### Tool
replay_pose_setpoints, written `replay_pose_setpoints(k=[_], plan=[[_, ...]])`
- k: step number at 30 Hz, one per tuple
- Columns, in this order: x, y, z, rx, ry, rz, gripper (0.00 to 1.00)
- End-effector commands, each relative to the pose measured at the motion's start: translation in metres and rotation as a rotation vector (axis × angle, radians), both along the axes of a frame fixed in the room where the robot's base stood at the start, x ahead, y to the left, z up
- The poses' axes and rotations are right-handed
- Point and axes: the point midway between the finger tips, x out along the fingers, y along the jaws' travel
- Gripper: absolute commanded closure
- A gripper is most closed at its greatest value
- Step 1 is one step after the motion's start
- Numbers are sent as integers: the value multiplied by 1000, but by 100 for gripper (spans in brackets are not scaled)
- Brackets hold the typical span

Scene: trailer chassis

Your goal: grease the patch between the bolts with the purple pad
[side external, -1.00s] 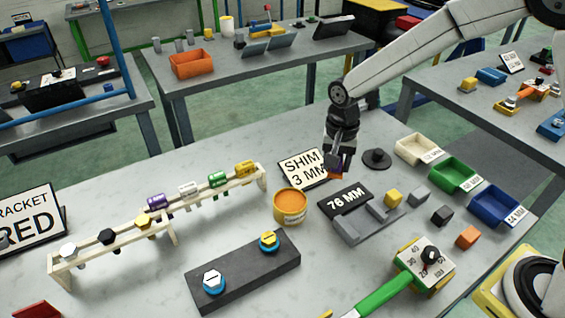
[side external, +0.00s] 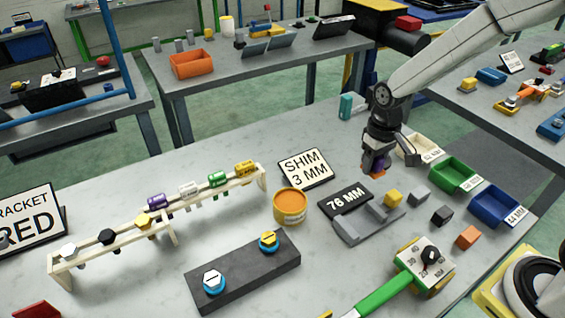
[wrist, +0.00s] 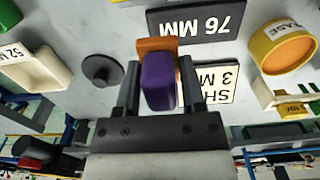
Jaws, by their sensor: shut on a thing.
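My gripper (side external: 375,166) is shut on the purple pad (wrist: 158,82), which has an orange end (wrist: 156,45); I cannot tell whether the orange is grease. In the side view the pad (side external: 377,162) hangs above the table's right part, near the cream bin. The dark plate (side external: 235,283) lies at the front centre with two bolts: a white-topped one (side external: 213,282) and a yellow-topped one (side external: 268,241), both with blue rings. The bare dark patch between them shows no visible orange. The orange grease tub (side external: 290,207) stands open behind the plate; it also shows in the wrist view (wrist: 283,52).
A 76 MM block (side external: 346,200) and a SHIM 3 MM sign (side external: 305,168) stand between tub and gripper. Cream, green (side external: 453,175) and blue (side external: 494,206) bins line the right. A green-handled tool (side external: 385,296) lies in front. A rack (side external: 160,215) with several coloured pieces stands left.

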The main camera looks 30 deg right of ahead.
Motion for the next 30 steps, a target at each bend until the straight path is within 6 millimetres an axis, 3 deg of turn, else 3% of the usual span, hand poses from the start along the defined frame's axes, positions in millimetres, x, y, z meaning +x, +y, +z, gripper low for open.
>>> replay_pose_setpoints(k=[8,14,20,30], plan=[[0,0,0,0,-1,14,96],[5,15,1,0,0,17,96],[15,52,4,0,-2,20,96],[22,150,11,0,-1,22,96]])
